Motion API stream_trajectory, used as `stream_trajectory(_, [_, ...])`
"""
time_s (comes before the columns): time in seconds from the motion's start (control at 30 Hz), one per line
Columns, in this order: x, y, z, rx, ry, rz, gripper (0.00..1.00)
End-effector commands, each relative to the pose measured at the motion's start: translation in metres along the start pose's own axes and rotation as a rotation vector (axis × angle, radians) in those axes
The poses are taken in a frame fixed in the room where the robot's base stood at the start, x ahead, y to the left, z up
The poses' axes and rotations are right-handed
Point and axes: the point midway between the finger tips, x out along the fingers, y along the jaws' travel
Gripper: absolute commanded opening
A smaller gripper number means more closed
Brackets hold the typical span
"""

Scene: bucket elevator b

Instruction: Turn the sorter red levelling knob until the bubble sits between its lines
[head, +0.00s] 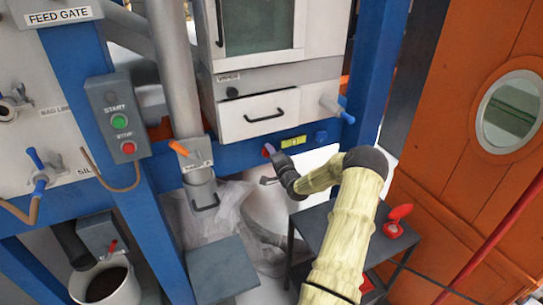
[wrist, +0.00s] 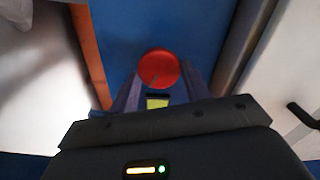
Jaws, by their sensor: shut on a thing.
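The red levelling knob (head: 266,153) sits on the blue beam under the white drawer, left of the yellow-green level vial (head: 293,142). The bubble and its lines are too small to make out in the head view. My gripper (head: 271,150) is at the red knob, and its wrist partly covers the area below. In the wrist view the round red knob (wrist: 158,68) lies between the tips of my purple fingers (wrist: 160,88), which are shut on it. A small yellow-green patch (wrist: 157,103) shows between the fingers; I cannot tell whether it is the vial.
The white drawer (head: 267,114) with a black handle is above. An orange-handled lever (head: 179,148) is left. A dark table (head: 330,232) stands below my arm, with a red object (head: 395,230) on it.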

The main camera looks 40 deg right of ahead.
Motion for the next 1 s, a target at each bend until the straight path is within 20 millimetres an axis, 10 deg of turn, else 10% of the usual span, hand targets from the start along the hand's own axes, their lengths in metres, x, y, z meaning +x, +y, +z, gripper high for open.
stream_trajectory(0.5, [-0.0004,0.0006,-0.0021,0.03,0.004,0.001,0.24])
stream_trajectory(0.53, [-0.0003,0.0006,-0.0021,0.03,0.004,0.001,0.49])
stream_trajectory(0.63, [-0.0003,0.0005,-0.0017,0.03,0.003,0.001,0.67])
stream_trajectory(1.0, [-0.0032,0.0006,-0.0007,0.029,0.001,0.001,0.67])
